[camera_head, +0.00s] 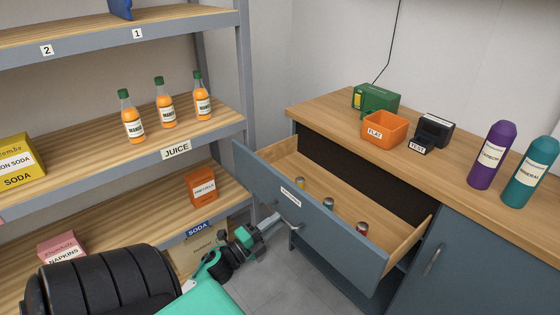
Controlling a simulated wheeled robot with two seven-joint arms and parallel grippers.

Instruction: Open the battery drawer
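The drawer (315,222) in the cabinet under the counter is pulled far out, with a blue-grey front, a small white label (291,197) and a metal bar handle (289,224). The label is too small to read. Three small battery-like cylinders (328,203) stand apart inside on the wooden bottom. My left gripper (272,221) is at the left end of the handle, its fingertips touching or very close to it. Whether the fingers are closed around the bar is too small to tell. My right gripper is not in view.
A cabinet door (470,265) with its own handle is right of the drawer. The counter (310,103) holds a green box, an orange bin (385,128), a black device and two bottles. Shelves (110,150) with juice bottles stand left. Grey floor (300,285) shows below the drawer.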

